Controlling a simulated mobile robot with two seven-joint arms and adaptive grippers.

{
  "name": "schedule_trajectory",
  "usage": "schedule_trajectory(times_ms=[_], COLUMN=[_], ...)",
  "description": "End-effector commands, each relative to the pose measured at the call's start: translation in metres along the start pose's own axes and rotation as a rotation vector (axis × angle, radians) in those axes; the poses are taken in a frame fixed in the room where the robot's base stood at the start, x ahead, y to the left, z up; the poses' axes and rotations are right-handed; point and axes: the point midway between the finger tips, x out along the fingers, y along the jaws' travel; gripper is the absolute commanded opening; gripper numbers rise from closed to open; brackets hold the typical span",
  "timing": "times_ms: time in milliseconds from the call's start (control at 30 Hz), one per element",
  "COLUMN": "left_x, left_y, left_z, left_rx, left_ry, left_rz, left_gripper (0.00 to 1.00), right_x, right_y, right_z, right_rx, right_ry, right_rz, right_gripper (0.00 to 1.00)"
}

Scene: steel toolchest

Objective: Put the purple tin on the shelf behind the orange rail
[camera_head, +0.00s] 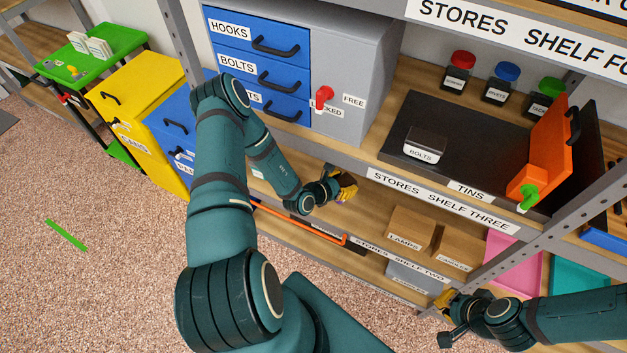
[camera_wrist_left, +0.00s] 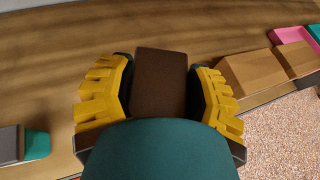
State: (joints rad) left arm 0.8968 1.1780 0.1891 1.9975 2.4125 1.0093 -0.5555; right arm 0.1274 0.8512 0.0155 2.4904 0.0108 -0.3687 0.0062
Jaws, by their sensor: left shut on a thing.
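My left gripper (camera_head: 345,187) is under the edge of the shelf labelled STORES SHELF THREE, over the wooden shelf below. In the left wrist view, its yellow fingers (camera_wrist_left: 165,95) are shut on a dark brownish, box-shaped thing (camera_wrist_left: 160,80); its purple colour cannot be confirmed. Wooden shelf boards (camera_wrist_left: 50,50) lie beyond it. The orange rail (camera_head: 300,223) runs along the front of the lower shelf, left of the SHELF TWO label and partly hidden by my left arm. My right gripper (camera_head: 447,302) is low at the right, its opening unclear. No clearly purple tin shows.
Brown boxes (camera_head: 409,228) stand on the lower shelf, right of my left gripper. Pink (camera_head: 512,262) and teal (camera_head: 580,283) trays are further right. A grey upright (camera_head: 540,235) stands at right.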

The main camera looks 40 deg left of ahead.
Motion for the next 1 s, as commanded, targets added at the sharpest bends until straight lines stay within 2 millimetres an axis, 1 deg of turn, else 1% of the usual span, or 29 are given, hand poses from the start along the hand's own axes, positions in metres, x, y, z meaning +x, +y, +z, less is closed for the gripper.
schedule_trajectory(times_ms=[67,300,400,567,800,867,1000], left_x=[0.002,0.019,0.025,0.029,0.041,0.043,0.042], left_y=[0.0,0.0,0.0,0.0,0.0,-0.001,0.0], left_z=[-0.004,-0.042,-0.053,-0.061,-0.089,-0.091,-0.09], left_rx=[-0.001,-0.003,-0.001,0.0,-0.001,-0.001,0.0], left_ry=[0.0,0.0,-0.001,-0.002,-0.001,-0.001,-0.002], left_rz=[0.002,0.001,0.0,0.0,0.0,-0.001,-0.001], left_gripper=[0.12,0.12,0.12,0.12,0.12,0.12,0.12], right_x=[0.001,0.011,0.013,0.015,0.022,0.023,0.022], right_y=[0.0,0.004,0.005,0.005,0.008,0.009,0.008], right_z=[0.001,0.005,0.006,0.007,0.011,0.011,0.011], right_rx=[0.0,-0.003,-0.004,-0.004,-0.007,-0.007,-0.007], right_ry=[-0.001,-0.01,-0.013,-0.015,-0.022,-0.023,-0.023], right_rz=[0.0,-0.001,-0.001,-0.002,-0.002,-0.002,-0.002], right_gripper=[0.0,0.0,0.0,0.0,0.0,0.0,0.0])
